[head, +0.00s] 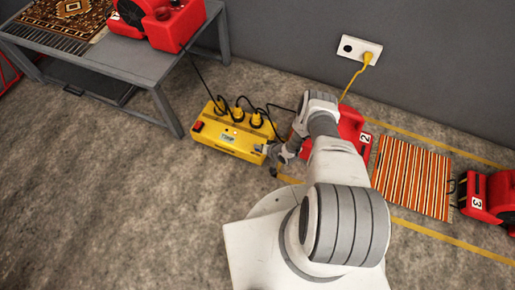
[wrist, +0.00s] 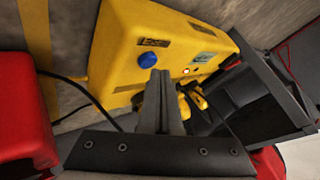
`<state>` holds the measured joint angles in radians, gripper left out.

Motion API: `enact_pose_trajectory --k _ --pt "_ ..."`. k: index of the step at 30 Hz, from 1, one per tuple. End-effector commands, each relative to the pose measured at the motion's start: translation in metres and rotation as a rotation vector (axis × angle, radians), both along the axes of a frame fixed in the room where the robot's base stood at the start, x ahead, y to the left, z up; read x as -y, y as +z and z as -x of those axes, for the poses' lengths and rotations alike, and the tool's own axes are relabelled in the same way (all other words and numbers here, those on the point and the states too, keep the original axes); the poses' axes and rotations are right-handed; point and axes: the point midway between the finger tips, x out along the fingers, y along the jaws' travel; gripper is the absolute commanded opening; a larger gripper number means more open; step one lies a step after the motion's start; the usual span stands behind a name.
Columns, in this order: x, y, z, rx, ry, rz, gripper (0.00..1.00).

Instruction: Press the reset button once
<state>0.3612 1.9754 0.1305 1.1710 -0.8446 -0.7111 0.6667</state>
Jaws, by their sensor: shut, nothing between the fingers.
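A yellow power box (head: 225,137) with several plugs on top lies on the floor beside the grey table. In the wrist view the box (wrist: 120,75) shows a round blue button (wrist: 147,60) below a small dark label too small to read; this looks like the reset button. My gripper (head: 268,150) is at the right end of the box's front face. In the wrist view my gripper (wrist: 163,75) is shut and empty, its tips right by the button's lower right edge. I cannot tell whether they touch it. In the head view the button is hidden by my gripper.
A red rocker switch (head: 198,126) sits at the box's left end. Black cords and yellow plugs (head: 238,113) crowd its top. A red blower marked 2 (head: 352,130) stands close on the right, near a striped rug (head: 412,178). The floor in front is clear.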

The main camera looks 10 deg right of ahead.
Motion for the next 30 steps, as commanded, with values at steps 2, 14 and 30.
enact_pose_trajectory --k 2,14,30 --pt "0.0 -0.0026 0.0001 0.0 0.0 0.0 0.0" --pt "0.0001 -0.0032 -0.0002 0.001 -0.001 0.0 0.0" --pt "-0.0001 -0.0097 0.0 0.0 -0.001 -0.001 0.0"
